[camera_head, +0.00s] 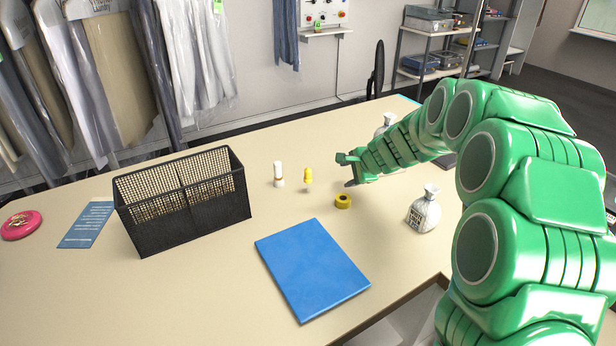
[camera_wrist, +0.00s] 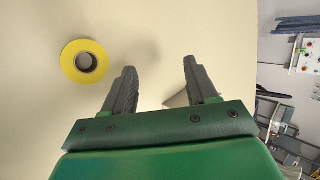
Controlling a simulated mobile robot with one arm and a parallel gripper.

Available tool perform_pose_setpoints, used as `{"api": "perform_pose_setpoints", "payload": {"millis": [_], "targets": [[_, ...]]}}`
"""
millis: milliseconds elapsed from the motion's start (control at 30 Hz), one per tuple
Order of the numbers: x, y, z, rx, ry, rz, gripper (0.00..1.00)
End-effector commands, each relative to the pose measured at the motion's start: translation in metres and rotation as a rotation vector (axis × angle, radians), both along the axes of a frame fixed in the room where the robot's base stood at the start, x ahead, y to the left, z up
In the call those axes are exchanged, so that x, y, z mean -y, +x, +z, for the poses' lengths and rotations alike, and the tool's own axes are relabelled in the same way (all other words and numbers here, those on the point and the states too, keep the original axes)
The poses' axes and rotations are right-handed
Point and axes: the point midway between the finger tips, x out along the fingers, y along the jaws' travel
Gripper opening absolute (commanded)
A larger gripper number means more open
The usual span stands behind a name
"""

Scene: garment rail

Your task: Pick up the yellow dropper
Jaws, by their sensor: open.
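The yellow dropper (camera_head: 308,177) stands upright on the tabletop near the middle of the head view, with a yellow top and a pale lower part. My gripper (camera_head: 347,170) is to its right, apart from it. In the wrist view my gripper (camera_wrist: 159,68) has its two dark fingers spread, with only bare tabletop between their tips. The dropper does not show in the wrist view.
A yellow tape roll (camera_head: 343,201) lies just in front of my gripper; it also shows in the wrist view (camera_wrist: 66,62). A white-capped bottle (camera_head: 279,174) stands left of the dropper. A black mesh basket (camera_head: 190,222), blue folder (camera_head: 312,268) and white flask (camera_head: 425,211) are around.

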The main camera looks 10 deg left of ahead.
Motion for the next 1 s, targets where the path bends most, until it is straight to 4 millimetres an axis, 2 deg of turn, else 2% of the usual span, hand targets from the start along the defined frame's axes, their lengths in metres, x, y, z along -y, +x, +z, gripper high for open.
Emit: {"api": "perform_pose_setpoints", "payload": {"millis": [200,433,633,1000], "targets": [[-0.039,-0.022,-0.007,-0.356,0.392,-0.133,0.58],[-0.061,-0.035,0.009,-0.679,0.707,-0.222,0.58],[-0.068,-0.037,0.016,-0.788,0.804,-0.245,0.58],[-0.092,-0.033,0.005,-0.79,0.805,-0.247,0.58]]}}
